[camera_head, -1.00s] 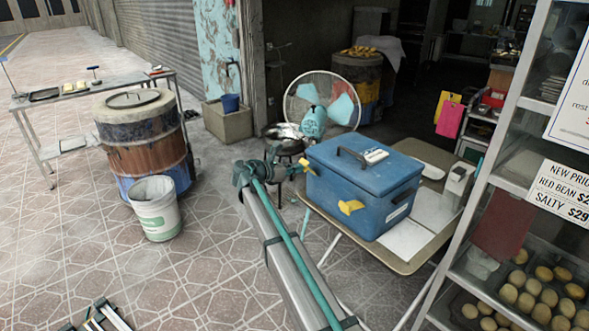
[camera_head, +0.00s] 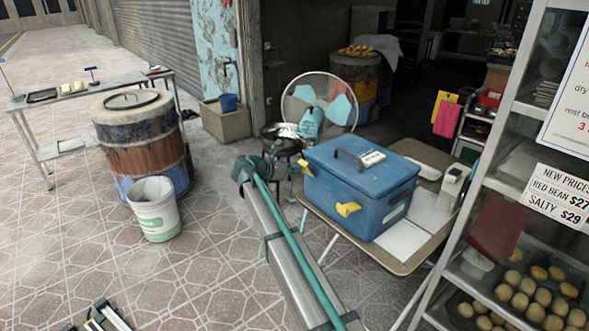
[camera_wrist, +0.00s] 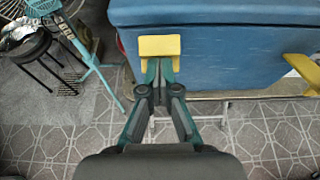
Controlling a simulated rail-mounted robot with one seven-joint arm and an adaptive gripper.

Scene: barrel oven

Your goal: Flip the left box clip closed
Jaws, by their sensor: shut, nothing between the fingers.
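The blue box (camera_head: 388,178) stands with its lid down on a folding table. Its left yellow clip (camera_head: 305,168) sits on the front side near the left end. The right yellow clip (camera_head: 348,209) sticks out from the same side. In the wrist view the left clip (camera_wrist: 160,45) is straight ahead and the right clip (camera_wrist: 302,70) is at the right edge. My gripper (camera_wrist: 160,68) is shut and empty, with its fingertips at the lower edge of the left clip. I cannot tell whether they touch it.
A glass display rack (camera_head: 500,160) is close on the right. A white bucket (camera_head: 155,208) stands on the floor at left.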

